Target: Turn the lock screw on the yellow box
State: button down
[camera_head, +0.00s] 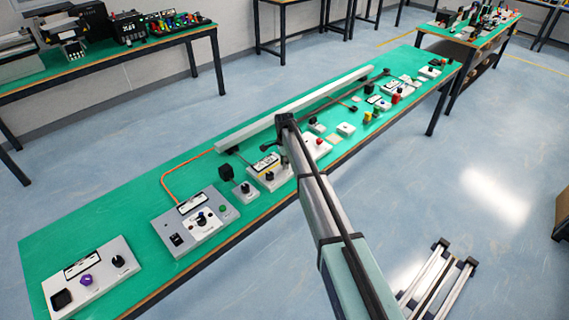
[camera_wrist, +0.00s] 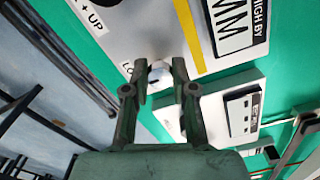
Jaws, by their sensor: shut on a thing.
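In the wrist view, a pale rounded lock screw (camera_wrist: 159,73) sticks out of a light grey panel of the box (camera_wrist: 140,30). The panel carries a yellow stripe and black-framed printed text; its body looks grey rather than yellow. A label beginning "LO" lies beside the screw, its remainder hidden by a finger. My gripper (camera_wrist: 161,68) has its two fingertips on either side of the screw and is shut on it. The screw's turn angle cannot be told. In the head view my arm hides the gripper and the screw.
A second grey-white box (camera_wrist: 225,112) with a dark-framed label sits close to my right finger on the green table (camera_head: 110,222). Several other control boxes line the table, including one with a purple knob (camera_head: 85,280). A long white rail (camera_head: 300,104) runs along the back.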

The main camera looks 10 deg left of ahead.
jog(key=n+b, duration=0.3)
jog(key=shift+f+n, duration=0.2)
jog(key=shift+n, duration=0.1)
jog(key=n+b, duration=0.3)
jog(key=n, duration=0.2)
jog(key=shift+d, duration=0.1)
jog(key=n+b, duration=0.2)
jog(key=n, duration=0.3)
jog(key=shift+r, duration=0.1)
jog(key=shift+r+n+b, duration=0.1)
jog(key=shift+n+b, duration=0.5)
jog(key=shift+n, duration=1.6)
jog(key=c, duration=0.9)
grip_release()
jog(key=shift+c, duration=0.2)
